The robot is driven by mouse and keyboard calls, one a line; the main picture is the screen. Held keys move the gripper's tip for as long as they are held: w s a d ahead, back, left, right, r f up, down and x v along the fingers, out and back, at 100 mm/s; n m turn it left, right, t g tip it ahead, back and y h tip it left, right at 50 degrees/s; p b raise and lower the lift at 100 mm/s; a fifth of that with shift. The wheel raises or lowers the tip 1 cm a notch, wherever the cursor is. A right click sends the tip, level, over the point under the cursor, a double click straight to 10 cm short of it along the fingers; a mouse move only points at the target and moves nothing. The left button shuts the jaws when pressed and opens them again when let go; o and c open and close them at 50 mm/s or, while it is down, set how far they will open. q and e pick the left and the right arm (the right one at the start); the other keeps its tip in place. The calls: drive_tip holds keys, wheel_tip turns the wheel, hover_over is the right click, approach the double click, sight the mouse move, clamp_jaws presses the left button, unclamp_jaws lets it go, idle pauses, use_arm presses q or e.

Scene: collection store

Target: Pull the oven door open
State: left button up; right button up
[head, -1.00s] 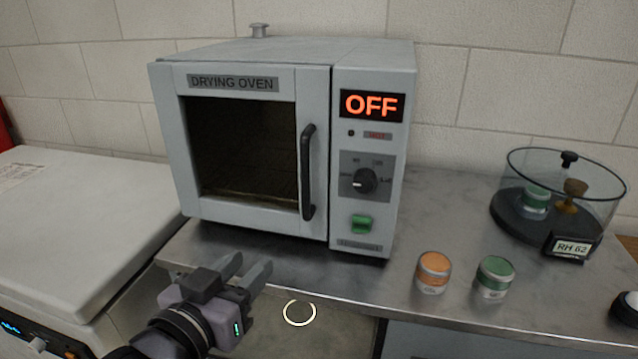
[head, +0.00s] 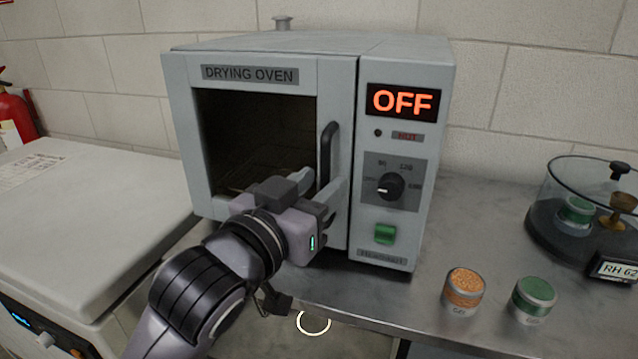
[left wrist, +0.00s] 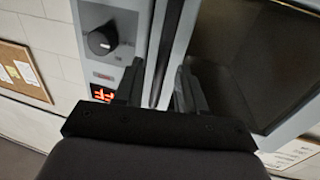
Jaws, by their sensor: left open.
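The drying oven (head: 400,240) stands on the metal bench with its door (head: 335,225) shut and its display reading OFF. The dark upright door handle (head: 329,150) is on the right side of the door. My left gripper (head: 319,184) is open at the lower part of the handle, one finger on each side in this view. In the left wrist view the dark handle (left wrist: 164,45) runs between the open fingers (left wrist: 158,88). Whether the fingers touch it I cannot tell. The handle's lower end is hidden behind the gripper. My right gripper is not in view.
An orange-filled jar (head: 463,292) and a green jar (head: 533,300) stand on the bench right of the oven. A glass desiccator (head: 590,215) is farther right. A white appliance (head: 80,215) stands left. Bare bench lies before the oven's right side.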

use_arm(q)
drive_tip(key=shift+w+d, duration=0.2)
drive_tip(key=shift+w, duration=0.15)
drive_tip(key=shift+c, duration=0.3)
clamp_jaws()
drive_tip(key=shift+s, duration=0.1)
